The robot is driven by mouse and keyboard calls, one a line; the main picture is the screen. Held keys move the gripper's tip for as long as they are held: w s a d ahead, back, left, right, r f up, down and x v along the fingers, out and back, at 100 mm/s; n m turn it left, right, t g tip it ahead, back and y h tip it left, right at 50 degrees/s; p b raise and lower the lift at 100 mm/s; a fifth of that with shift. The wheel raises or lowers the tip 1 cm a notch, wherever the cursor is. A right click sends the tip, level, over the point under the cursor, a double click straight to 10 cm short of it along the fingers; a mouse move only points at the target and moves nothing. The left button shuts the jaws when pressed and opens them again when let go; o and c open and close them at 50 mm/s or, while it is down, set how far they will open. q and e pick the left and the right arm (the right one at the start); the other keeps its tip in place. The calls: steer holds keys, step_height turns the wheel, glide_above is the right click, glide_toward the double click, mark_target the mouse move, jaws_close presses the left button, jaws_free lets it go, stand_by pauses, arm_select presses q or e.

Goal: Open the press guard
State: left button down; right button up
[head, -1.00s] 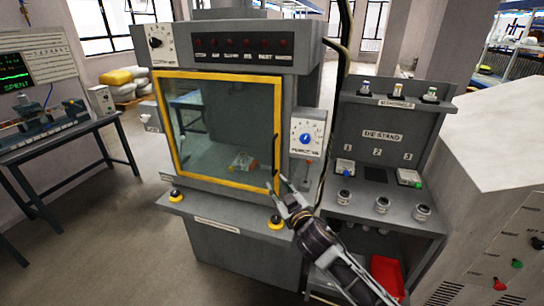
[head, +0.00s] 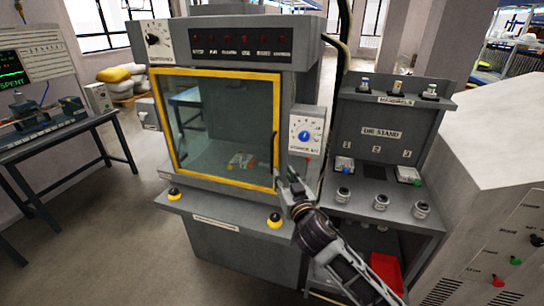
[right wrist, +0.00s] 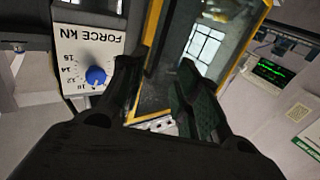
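The press guard (head: 182,172) is a clear pane in a yellow frame on the front of the grey press (head: 240,55). It looks closed in the head view. A dark upright handle (head: 275,150) runs along its right edge. My right gripper (head: 283,170) is at the lower right of the guard, close to that handle. In the right wrist view my right gripper (right wrist: 157,70) has its fingers apart, with the yellow frame of the guard (right wrist: 145,75) showing between them. I cannot tell whether they touch. My left gripper is not in view.
A force dial (head: 304,135) on a white plate sits just right of the guard. The die stand (head: 385,115) stands close on the right. Yellow-based buttons (head: 275,221) sit on the ledge below the guard. A bench (head: 60,140) is on the left; the floor in front is clear.

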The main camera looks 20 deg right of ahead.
steer(key=shift+w, duration=0.15)
steer(key=p, duration=0.1)
glide_toward(272, 156)
steer(key=shift+w, duration=1.3)
steer(key=shift+w+d+p, duration=0.1)
steer(key=shift+w+p, duration=0.75)
steer(key=shift+w, duration=3.15)
steer(key=shift+c, duration=0.2)
jaws_close()
